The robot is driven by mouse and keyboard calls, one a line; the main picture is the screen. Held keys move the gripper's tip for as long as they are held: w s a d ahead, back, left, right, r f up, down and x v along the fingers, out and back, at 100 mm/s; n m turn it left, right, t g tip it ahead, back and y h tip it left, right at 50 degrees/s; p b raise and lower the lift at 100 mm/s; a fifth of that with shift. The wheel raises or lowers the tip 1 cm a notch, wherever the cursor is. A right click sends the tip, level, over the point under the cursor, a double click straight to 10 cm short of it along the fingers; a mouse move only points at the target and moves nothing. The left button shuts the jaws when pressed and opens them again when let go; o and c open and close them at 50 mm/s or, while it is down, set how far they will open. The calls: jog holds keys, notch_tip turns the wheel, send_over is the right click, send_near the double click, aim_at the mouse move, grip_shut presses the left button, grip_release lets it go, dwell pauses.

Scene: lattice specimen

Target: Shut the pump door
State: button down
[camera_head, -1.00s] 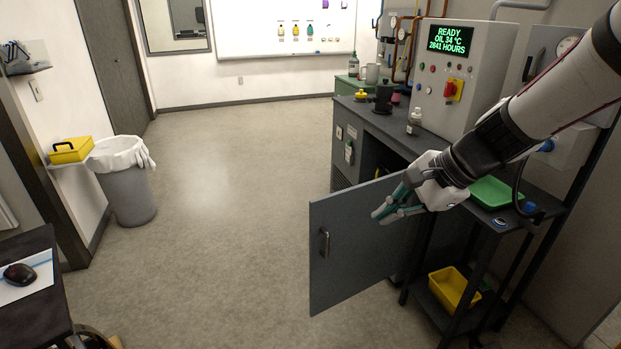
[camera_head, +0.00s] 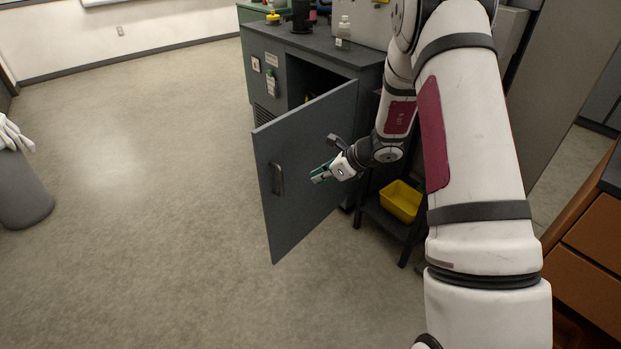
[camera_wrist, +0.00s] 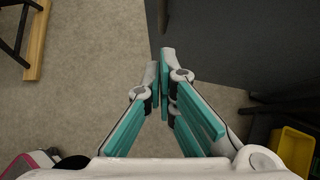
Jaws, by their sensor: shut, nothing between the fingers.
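The pump door (camera_head: 305,165) is a flat grey panel with a bar handle (camera_head: 277,178) near its free edge. It stands wide open from the dark grey cabinet (camera_head: 290,45), and the cabinet's dark opening shows behind it. My gripper (camera_head: 318,175), with green-padded fingers, is in front of the door's outer face, to the right of the handle. In the wrist view the fingertips (camera_wrist: 166,58) are together and empty, close to the dark door panel (camera_wrist: 230,45). I cannot tell whether they touch it.
A yellow bin (camera_head: 401,200) sits on a low dark cart right of the door. Bottles stand on the cabinet top. A grey waste bin (camera_head: 22,190) is at the far left. Brown drawers (camera_head: 590,240) are at the right. The floor left of the door is clear.

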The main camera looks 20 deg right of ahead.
aim_at(282, 186)
jog(key=shift+w+a+f+b, duration=0.25)
jog(key=shift+w+a+f, duration=0.75)
jog(key=shift+w, duration=0.2)
jog(key=shift+w+a+f+b, duration=0.3)
jog(key=shift+w+a+f, duration=0.7)
jog(key=shift+w, duration=0.25)
jog(key=shift+w+a+f+b, duration=0.25)
jog(key=shift+w+a+f, duration=0.6)
jog(key=shift+w+a, duration=0.3)
